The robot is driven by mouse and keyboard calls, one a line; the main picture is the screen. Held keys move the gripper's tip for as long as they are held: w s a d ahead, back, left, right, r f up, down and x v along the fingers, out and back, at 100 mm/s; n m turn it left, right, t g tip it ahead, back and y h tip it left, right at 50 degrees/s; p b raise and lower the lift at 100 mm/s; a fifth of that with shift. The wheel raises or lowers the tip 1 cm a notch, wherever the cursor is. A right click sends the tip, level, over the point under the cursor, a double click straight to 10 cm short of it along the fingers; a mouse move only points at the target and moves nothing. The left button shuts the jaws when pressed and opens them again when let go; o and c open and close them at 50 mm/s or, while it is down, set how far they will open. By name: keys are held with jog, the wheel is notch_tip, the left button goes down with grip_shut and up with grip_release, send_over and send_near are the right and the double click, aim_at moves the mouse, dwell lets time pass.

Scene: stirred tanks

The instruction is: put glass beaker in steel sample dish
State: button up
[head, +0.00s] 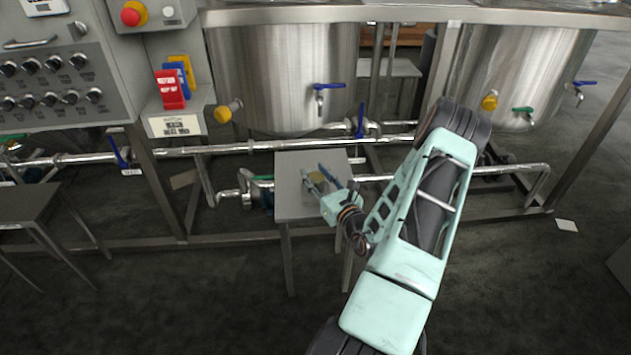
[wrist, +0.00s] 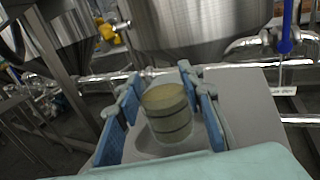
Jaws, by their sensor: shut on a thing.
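The glass beaker (wrist: 168,115), a small cylinder with a yellowish tint and dark bands, is between the blue finger pads of my gripper (wrist: 165,108) in the wrist view. My gripper is shut on it. In the head view the beaker (head: 316,178) is small and partly covered by my gripper (head: 322,182), over the small grey table. A round grey shape, seemingly the steel sample dish (wrist: 143,147), shows below and around the beaker's lower end in the wrist view. The fingers and beaker hide much of it. I cannot tell whether the beaker touches it.
The small grey table (head: 293,166) stands before a steel frame with pipes (head: 240,148). Two steel tanks, left (head: 275,70) and right (head: 525,65), stand behind, with valves low on them. A control panel (head: 55,85) is at the left, above a dark side table (head: 30,205).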

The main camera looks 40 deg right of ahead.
jog(key=shift+f, duration=0.7)
jog(key=shift+f, duration=0.15)
jog(key=o, duration=1.4)
jog(key=shift+s+r, duration=0.1)
jog(key=shift+r, duration=0.1)
jog(key=s+a+p, duration=0.2)
jog(key=s, duration=0.9)
jog(key=shift+s, duration=0.35)
